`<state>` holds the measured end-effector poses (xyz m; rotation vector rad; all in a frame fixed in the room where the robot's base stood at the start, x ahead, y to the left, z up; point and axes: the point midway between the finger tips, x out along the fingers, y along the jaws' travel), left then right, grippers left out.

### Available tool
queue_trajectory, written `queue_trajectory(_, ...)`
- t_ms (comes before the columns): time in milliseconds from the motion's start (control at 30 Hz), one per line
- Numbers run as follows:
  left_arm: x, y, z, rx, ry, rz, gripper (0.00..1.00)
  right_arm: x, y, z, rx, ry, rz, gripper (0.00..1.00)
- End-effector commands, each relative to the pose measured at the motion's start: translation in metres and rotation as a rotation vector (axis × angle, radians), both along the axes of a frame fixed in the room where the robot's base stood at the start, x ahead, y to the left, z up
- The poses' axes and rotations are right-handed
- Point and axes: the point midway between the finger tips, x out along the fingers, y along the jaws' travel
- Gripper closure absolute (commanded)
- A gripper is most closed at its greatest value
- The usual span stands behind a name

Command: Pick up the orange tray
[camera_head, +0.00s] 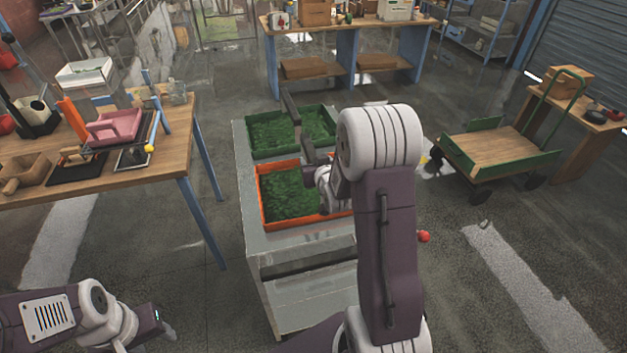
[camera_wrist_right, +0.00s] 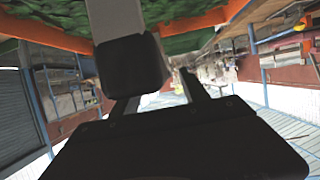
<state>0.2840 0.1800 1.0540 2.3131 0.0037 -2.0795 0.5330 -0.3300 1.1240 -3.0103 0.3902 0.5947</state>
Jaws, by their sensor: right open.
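The orange tray (camera_head: 280,225) sits on top of a grey cabinet and holds green leafy-looking material. My right arm hides its right part. My right gripper (camera_head: 299,130) is open around the tray's far edge, with one finger near the green tray behind. Whether it touches either tray cannot be told. In the right wrist view, the orange rim (camera_wrist_right: 195,20) runs across the top, behind a finger of my right gripper (camera_wrist_right: 162,78). My left gripper (camera_head: 153,325) is at the lower left, away from the trays; its jaws are unclear.
A dark green tray (camera_head: 262,153) with similar contents stands behind the orange one on the grey cabinet (camera_head: 252,242). A cluttered wooden table (camera_head: 150,178) is at the left. A green-framed cart (camera_head: 490,152) stands at the right.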

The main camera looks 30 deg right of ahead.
Motion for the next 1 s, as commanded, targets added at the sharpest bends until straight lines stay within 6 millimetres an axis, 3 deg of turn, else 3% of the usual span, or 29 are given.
queue_trajectory(133, -0.0001, 0.0000, 0.0053, 0.000, 0.000, 0.000, 0.51, 0.0147, -0.0043, -0.0053, 0.000, 0.000, -0.001, 0.47)
queue_trajectory(367, 0.0000, 0.0000, 0.0043, 0.000, 0.000, 0.000, 0.51, 0.0158, -0.0046, -0.0062, -0.001, -0.001, -0.001, 0.50)
queue_trajectory(533, -0.0001, 0.0000, 0.0043, 0.000, 0.000, 0.000, 0.51, 0.0157, -0.0046, -0.0062, -0.001, -0.001, -0.001, 0.97)
queue_trajectory(567, -0.0001, 0.0000, 0.0044, 0.000, 0.000, 0.000, 0.51, 0.0157, -0.0046, -0.0061, -0.001, -0.001, -0.001, 1.00)
queue_trajectory(1000, -0.0001, 0.0000, 0.0044, 0.000, 0.000, 0.000, 0.51, 0.0157, -0.0047, -0.0057, -0.001, -0.001, -0.001, 1.00)
